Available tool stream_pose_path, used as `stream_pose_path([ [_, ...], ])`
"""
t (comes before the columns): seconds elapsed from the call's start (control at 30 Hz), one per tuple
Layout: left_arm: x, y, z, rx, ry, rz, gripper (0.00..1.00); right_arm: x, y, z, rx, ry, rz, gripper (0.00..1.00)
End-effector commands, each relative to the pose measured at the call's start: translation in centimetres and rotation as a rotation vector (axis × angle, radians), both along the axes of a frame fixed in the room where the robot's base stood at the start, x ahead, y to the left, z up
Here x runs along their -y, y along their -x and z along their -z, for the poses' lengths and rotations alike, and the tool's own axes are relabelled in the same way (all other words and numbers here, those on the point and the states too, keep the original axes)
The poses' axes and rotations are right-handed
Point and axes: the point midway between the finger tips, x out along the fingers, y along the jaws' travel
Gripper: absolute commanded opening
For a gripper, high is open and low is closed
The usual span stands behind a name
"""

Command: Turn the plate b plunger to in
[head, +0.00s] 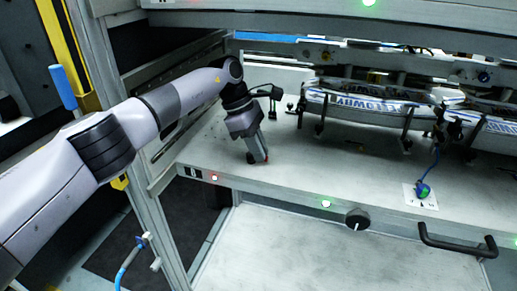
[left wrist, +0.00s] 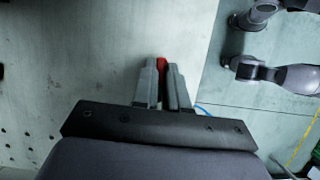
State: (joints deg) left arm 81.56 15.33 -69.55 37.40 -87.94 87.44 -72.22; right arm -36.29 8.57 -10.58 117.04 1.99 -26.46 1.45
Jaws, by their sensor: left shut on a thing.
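My left gripper (head: 258,158) reaches down to the grey deck, near its front left corner. In the left wrist view its fingers (left wrist: 162,70) are shut on a small red piece (left wrist: 161,64), which shows between the fingertips. This looks like the plunger's red knob, but the fingers hide most of it. In the head view only a speck of red shows at the fingertips. I cannot read a plate b marking or tell whether the plunger is in or out. My right gripper is not recognisable in either view.
The grey deck (head: 310,185) is mostly clear around the gripper. Printed label stacks (head: 365,108) sit in black-posted holders to the right. A green and blue knob (head: 422,190) stands on a white plate. A black knob (head: 357,219) and black handle (head: 457,244) are on the front edge.

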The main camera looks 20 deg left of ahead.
Motion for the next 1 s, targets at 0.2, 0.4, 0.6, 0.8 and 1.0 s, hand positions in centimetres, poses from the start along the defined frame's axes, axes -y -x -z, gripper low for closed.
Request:
stream_pose_path([
  [0.2, -0.04, -0.01, -0.07, 0.002, -0.002, 0.010, 0.00, 0.01, 0.03, 0.05, -0.001, -0.001, 0.001, 0.65],
  [0.4, -0.05, -0.01, -0.07, 0.002, -0.003, 0.010, 0.00, 0.03, 0.11, 0.10, -0.003, 0.000, 0.000, 0.65],
  [0.6, -0.05, 0.00, -0.04, 0.002, -0.002, 0.009, 0.38, 0.04, 0.23, 0.18, -0.006, 0.000, 0.001, 0.65],
  [0.8, -0.04, 0.00, 0.00, 0.001, -0.001, 0.007, 0.38, 0.04, 0.24, 0.19, -0.006, 0.001, 0.000, 0.65],
  [1.0, -0.04, 0.01, 0.00, 0.001, -0.001, 0.005, 0.38, 0.14, 0.09, 0.06, -0.003, 0.004, -0.001, 0.65],
])
